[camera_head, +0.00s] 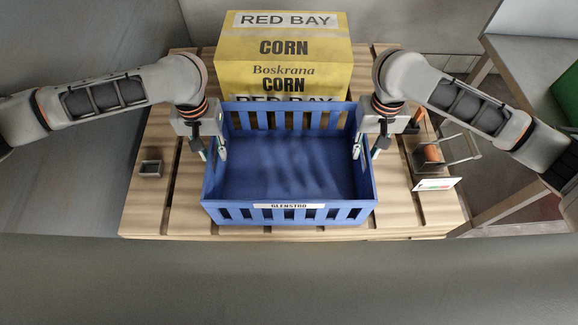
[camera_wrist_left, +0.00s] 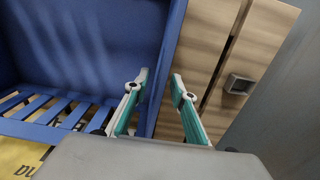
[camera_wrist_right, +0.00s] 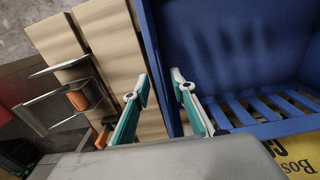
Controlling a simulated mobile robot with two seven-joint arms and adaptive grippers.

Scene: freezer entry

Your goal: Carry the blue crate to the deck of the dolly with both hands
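The blue crate (camera_head: 288,213), empty and with slatted sides and a white label reading GLENSTRO or similar, stands upright on a wooden slatted top. My left gripper (camera_head: 211,154) is at its left wall, one finger inside and one outside; the left wrist view shows the open fingers (camera_wrist_left: 160,88) with gaps beside the wall. My right gripper (camera_head: 366,153) straddles the right wall the same way, its fingers apart in the right wrist view (camera_wrist_right: 160,86). Neither gripper is visibly clamped on the crate. No dolly is identifiable in view.
A yellow RED BAY corn box (camera_head: 284,60) stands directly behind the crate. A small grey square holder (camera_head: 151,168) lies to the left. A wire rack with an orange item (camera_head: 432,154) and a white card (camera_head: 436,184) stand to the right. A grey table (camera_head: 535,70) is at back right.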

